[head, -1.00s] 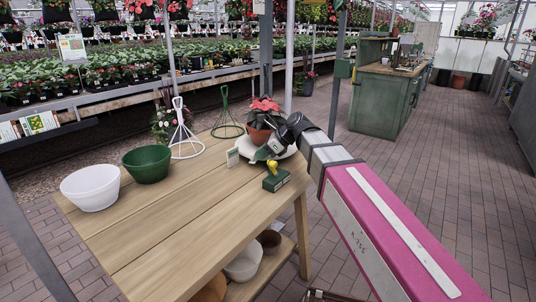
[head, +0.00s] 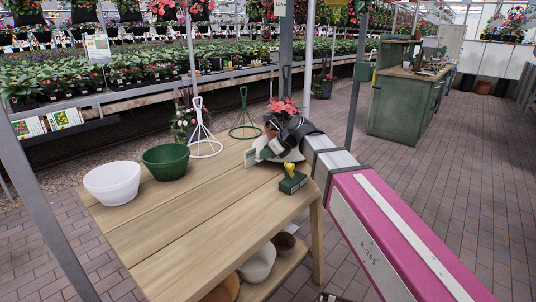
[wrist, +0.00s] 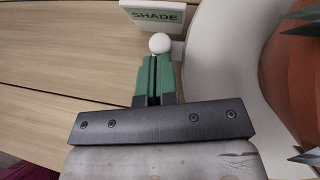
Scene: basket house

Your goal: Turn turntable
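The turntable is a round white disc (wrist: 222,70) on the wooden table, seen at the right of the wrist view. A short tab on its rim carries a white ball knob (wrist: 160,43). A terracotta pot (wrist: 295,65) stands on the disc; its red-flowered plant (head: 283,107) shows in the head view. My gripper (wrist: 154,62) has its green fingers together, with only a thin slit between them. Their tips are right at the knob; I cannot tell whether they pinch its stem or only touch it. In the head view my arm hides most of the disc.
A "SHADE" sign (wrist: 155,15) stands just beyond the knob. A green stamp-like block with a yellow knob (head: 292,180) sits near the right table edge. White (head: 112,183) and green (head: 166,162) bowls and wire stands (head: 203,135) are farther left. The table's middle is clear.

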